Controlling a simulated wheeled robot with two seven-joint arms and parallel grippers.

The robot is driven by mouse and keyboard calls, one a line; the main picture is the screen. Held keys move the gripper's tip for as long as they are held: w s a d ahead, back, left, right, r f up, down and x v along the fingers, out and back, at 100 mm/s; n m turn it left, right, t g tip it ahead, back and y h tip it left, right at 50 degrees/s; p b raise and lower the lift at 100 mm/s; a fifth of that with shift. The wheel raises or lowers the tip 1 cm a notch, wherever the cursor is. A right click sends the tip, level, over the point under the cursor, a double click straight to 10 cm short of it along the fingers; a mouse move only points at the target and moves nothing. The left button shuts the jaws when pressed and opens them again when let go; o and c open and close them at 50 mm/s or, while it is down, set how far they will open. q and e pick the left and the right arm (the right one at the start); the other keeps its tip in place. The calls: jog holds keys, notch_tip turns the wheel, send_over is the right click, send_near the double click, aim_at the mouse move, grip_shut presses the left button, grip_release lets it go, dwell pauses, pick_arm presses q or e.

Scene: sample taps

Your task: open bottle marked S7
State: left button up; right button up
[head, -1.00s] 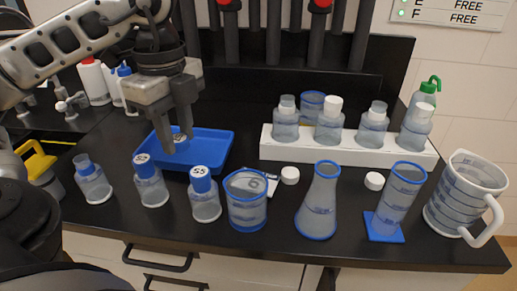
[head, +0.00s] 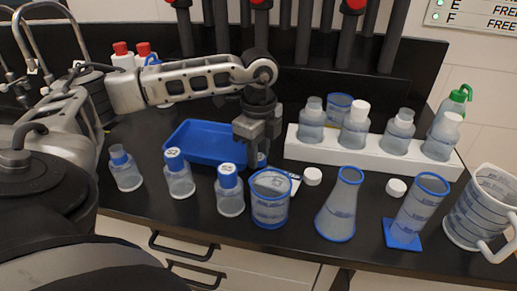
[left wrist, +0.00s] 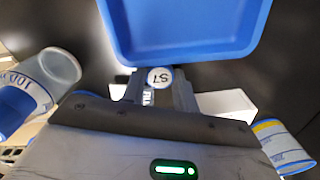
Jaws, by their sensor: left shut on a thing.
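My left gripper (head: 258,150) points down just right of the blue tray's right edge in the head view. It is shut on the S7 bottle, whose round white top marked S7 (left wrist: 159,77) sits between the fingers in the left wrist view. In the head view only a small blue part (head: 261,160) shows beside the fingers; the rest is hidden. I cannot tell whether the cap is still on a bottle body. My right gripper is not in view.
The blue tray (head: 190,152) looks empty. Blue-capped bottles (head: 180,180) (head: 229,197), a beaker (head: 270,208), a flask (head: 338,212) and a cylinder (head: 412,215) line the front. A white rack (head: 300,150) with several bottles stands behind. White caps (head: 312,176) lie between.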

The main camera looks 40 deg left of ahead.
pick_arm(q)
jog(key=shift+f, duration=0.2)
jog(key=shift+f, duration=0.25)
jog(key=o, duration=0.8)
jog(key=shift+r, duration=0.1)
notch_tip(320, 180, up, 12)
jog(key=shift+r, duration=0.2)
